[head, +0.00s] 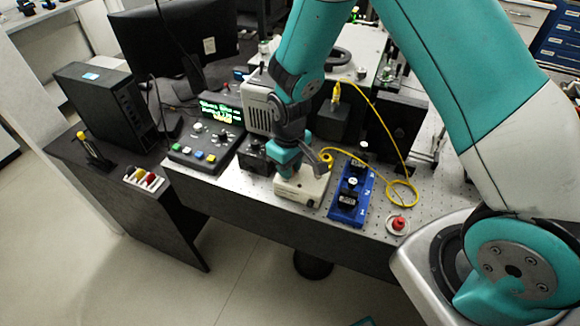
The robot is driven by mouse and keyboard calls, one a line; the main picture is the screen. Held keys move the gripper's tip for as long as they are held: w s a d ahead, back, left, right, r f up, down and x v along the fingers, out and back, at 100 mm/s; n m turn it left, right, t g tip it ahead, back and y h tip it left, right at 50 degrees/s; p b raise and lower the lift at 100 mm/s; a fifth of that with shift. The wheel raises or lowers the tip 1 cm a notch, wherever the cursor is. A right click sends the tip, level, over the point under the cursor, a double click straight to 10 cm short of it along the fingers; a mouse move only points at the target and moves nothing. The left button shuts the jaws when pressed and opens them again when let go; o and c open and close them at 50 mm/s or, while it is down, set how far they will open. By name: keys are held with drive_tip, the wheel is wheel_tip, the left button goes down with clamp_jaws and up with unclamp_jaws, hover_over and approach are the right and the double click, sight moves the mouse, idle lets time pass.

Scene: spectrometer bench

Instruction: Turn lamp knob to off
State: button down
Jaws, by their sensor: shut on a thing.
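A cream box (302,188), which looks like the lamp unit, sits near the front edge of the perforated bench top. My gripper (287,172) reaches down onto the upper left part of this box and is shut at its top. The lamp knob is hidden behind my gripper, so its angle cannot be read. The fingertips are small and partly hidden in the head view.
A blue holder (348,205) with black parts stands just right of the cream box, with a looped yellow cable (402,193) beyond. A red button (398,223) is near the front edge. A control console (207,143) with a lit screen stands left.

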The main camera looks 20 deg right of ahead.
drive_tip(key=shift+n, duration=0.5)
drive_tip(key=c, duration=1)
unclamp_jaws()
drive_tip(key=shift+r, duration=0.1)
wheel_tip(320, 180, up, 17)
drive_tip(key=b, duration=0.3)
drive_tip(key=shift+r, duration=0.15)
